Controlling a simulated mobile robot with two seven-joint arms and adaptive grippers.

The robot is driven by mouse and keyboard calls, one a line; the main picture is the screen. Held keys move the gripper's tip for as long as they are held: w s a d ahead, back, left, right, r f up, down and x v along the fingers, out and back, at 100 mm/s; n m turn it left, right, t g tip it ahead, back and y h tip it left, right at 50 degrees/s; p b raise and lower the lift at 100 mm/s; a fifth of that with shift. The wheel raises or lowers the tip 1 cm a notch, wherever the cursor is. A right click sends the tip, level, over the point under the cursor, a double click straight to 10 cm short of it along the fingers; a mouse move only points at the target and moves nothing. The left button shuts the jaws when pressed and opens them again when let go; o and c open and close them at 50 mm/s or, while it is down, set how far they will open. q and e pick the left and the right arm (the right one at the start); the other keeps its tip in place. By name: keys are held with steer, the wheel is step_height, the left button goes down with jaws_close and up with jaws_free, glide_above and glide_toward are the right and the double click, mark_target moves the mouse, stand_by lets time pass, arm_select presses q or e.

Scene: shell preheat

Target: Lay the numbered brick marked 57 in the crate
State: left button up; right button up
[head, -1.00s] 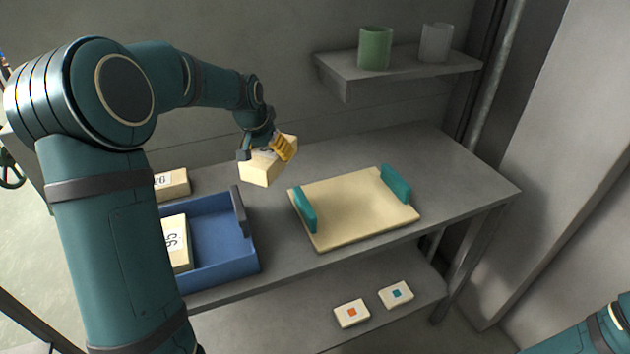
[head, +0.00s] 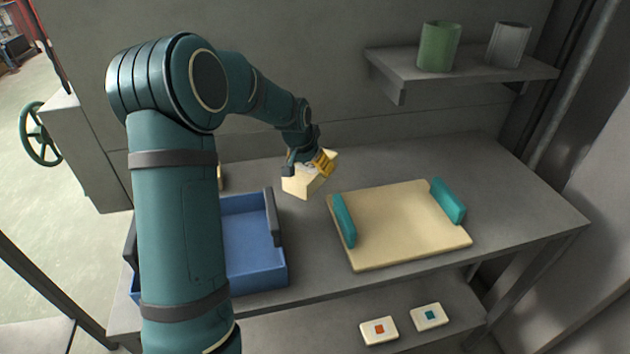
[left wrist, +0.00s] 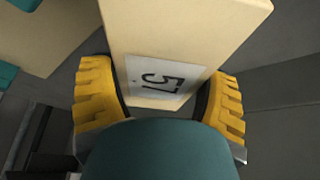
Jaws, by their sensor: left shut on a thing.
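The cream brick marked 57 (left wrist: 185,40) is between the yellow fingers of my left gripper (left wrist: 160,105), its label facing the left wrist camera. In the head view my left gripper (head: 312,163) is shut on this brick (head: 300,184) and holds it tilted, above the table behind the tray and crate. The blue crate (head: 283,277) stands at the left of the table, right of and partly behind my left arm. The part of its inside that shows is bare blue; the rest is hidden by my arm. My right gripper is not in view.
A cream tray (head: 405,225) with teal handles lies right of the crate. A wall shelf (head: 470,73) holds a green cup (head: 438,47) and a grey cup (head: 508,45). Two small tiles, one orange-marked (head: 379,331) and one teal-marked (head: 429,316), lie on the lower shelf.

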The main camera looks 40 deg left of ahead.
arm_select(q)
step_height(320, 180, down, 5)
steer(key=shift+r+b, duration=0.15)
steer(key=shift+b, duration=0.15)
steer(key=o, duration=1.1)
steer(key=shift+o, duration=0.2)
